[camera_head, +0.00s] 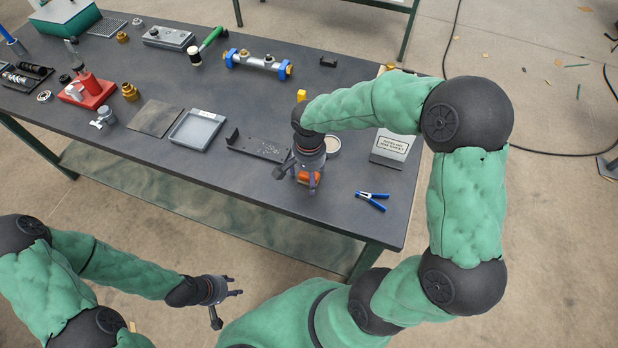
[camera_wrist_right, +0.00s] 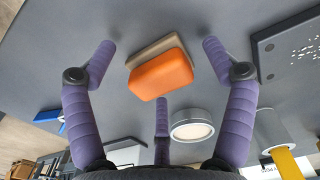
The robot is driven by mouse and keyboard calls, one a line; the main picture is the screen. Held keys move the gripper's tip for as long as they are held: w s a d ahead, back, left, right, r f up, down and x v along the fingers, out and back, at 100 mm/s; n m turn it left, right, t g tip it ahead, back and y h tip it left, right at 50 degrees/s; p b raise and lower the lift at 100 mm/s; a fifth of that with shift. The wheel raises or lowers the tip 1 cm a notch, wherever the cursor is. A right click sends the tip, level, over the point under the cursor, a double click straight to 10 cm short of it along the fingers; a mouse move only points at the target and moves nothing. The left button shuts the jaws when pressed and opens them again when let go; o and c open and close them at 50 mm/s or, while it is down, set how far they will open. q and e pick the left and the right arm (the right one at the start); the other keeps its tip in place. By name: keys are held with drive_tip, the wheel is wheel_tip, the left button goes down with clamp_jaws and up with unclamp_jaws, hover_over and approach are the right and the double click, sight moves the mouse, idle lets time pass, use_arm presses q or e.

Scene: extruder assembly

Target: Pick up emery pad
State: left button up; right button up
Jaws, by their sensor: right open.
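The emery pad is an orange block with a tan layer along one side. It lies on the dark table and shows between the fingers in the right wrist view (camera_wrist_right: 160,76). In the head view only a bit of the orange emery pad (camera_head: 304,177) shows under my right gripper (camera_head: 298,182). My right gripper, with three purple fingers in the wrist view (camera_wrist_right: 158,62), is open around the pad, with gaps between the fingers and the pad. My left gripper (camera_head: 229,304) is empty in front of the table, its fingers spread.
A dark perforated plate (camera_head: 258,147) lies left of my right gripper. A round, pale-topped piece (camera_wrist_right: 192,130) stands close to one finger. Blue-handled pliers (camera_head: 372,199) lie to the right, near a labelled box (camera_head: 392,147).

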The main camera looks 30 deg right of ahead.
drive_tip(key=shift+c, duration=0.3)
drive_tip(key=c, duration=1.3)
drive_tip(key=shift+c, duration=0.2)
drive_tip(key=shift+r, duration=0.1)
drive_tip(key=shift+r, duration=0.45)
wheel_tip(320, 180, up, 2)
drive_tip(key=shift+r+p, duration=0.1)
drive_tip(key=shift+p, duration=0.5)
drive_tip(key=s+a+r+p, duration=0.2)
drive_tip(key=s+r, duration=0.3)
drive_tip(key=s, duration=0.1)
drive_tip(key=s+a+r+p, duration=0.2)
drive_tip(key=s+r, duration=0.3)
drive_tip(key=s, duration=0.2)
drive_tip(key=shift+a, duration=0.35)
drive_tip(key=shift+s+f, duration=0.1)
